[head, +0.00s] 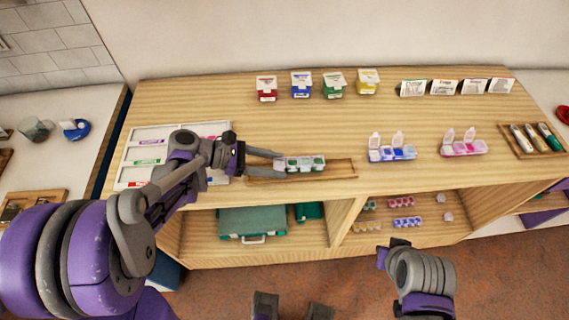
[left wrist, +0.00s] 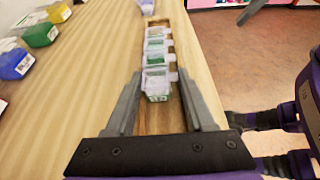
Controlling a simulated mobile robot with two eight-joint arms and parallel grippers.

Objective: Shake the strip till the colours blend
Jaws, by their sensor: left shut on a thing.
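A strip of several joined small pots (head: 300,163) with whitish lids and green-looking contents lies along a shallow wooden tray (head: 345,169) on the counter. The strip also shows in the left wrist view (left wrist: 157,86), running away from my left gripper. My left gripper (head: 278,165) reaches in from the left and is shut on the near end of the strip, one finger on each side. The colours inside the pots are too small to tell apart. My right arm shows at the lower right of the head view; its fingers cannot be made out.
Red (head: 267,88), blue (head: 301,85), green (head: 334,85) and yellow (head: 366,82) tubs stand at the back. Two open-lidded pot strips, blue (head: 392,152) and pink (head: 464,147), stand to the right. A white board (head: 132,165) lies left, partly behind my arm.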

